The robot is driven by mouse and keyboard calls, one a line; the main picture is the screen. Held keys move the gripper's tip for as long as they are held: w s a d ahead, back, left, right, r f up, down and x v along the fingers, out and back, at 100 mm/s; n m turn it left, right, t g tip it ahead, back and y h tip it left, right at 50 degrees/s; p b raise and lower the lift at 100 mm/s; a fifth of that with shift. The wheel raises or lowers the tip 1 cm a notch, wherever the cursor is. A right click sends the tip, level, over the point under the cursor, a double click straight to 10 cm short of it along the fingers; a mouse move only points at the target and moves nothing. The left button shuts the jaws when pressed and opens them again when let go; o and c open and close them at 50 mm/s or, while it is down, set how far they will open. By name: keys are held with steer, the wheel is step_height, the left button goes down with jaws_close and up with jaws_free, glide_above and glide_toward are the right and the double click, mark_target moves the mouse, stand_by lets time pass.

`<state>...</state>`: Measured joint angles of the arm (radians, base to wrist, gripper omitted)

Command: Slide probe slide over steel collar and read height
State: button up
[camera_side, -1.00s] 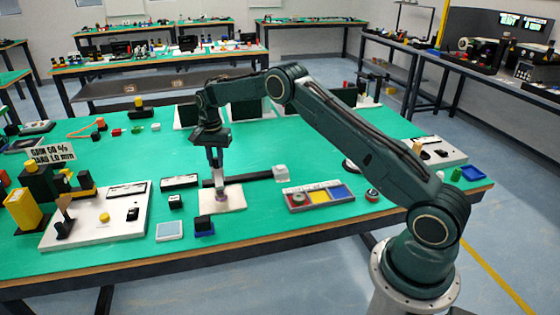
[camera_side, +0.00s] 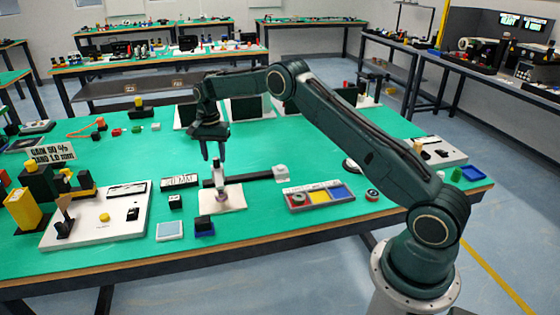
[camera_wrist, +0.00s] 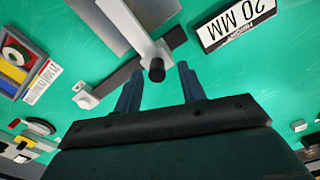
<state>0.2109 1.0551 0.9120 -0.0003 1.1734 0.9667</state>
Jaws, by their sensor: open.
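The probe slide (camera_side: 218,172) is a pale upright post with a dark top. It stands over the white base plate (camera_side: 236,200) in the side view. A small greyish ring, which looks like the steel collar (camera_side: 221,197), is at the foot of the post; its exact contact with the probe is too small to tell. My gripper (camera_side: 213,157) is open and empty just above the post. In the wrist view the probe slide (camera_wrist: 146,45) and its black end lie between and beyond the open fingers of my gripper (camera_wrist: 160,72). A readout plate (camera_side: 180,183) shows "20 MM", also legible in the wrist view (camera_wrist: 235,25).
A dark bar (camera_side: 250,177) runs right to a white block (camera_side: 281,171). A tray with red, yellow and blue sections (camera_side: 318,208) stands right. A white panel with a yellow button (camera_side: 90,236) is left. Small blocks stand in front.

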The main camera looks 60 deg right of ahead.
step_height(320, 180, up, 12)
stand_by(0.5)
steer(key=shift+a, duration=0.1)
steer(key=s+a+r+n+t, duration=0.2)
steer(key=s+a+r+n, duration=0.15)
steer(key=s+r, duration=0.6)
steer(key=s+a+r+n+t, duration=0.1)
steer(key=s+a+r+n, duration=0.3)
steer(key=s+r, duration=0.5)
steer(key=s+a+f+n+t, duration=0.1)
steer(key=s+a+f+n, duration=0.1)
steer(key=s, duration=0.6)
steer(key=s+a+f+n, duration=0.1)
steer(key=s+f+n, duration=0.1)
steer(key=s, duration=0.7)
steer(key=s+a+f+n+t, duration=0.1)
steer(key=s+f, duration=0.3)
steer(key=s, duration=0.4)
steer(key=shift+s+a+n+t, duration=0.35)
steer(key=shift+a+n, duration=0.1)
steer(key=shift+a, duration=0.35)
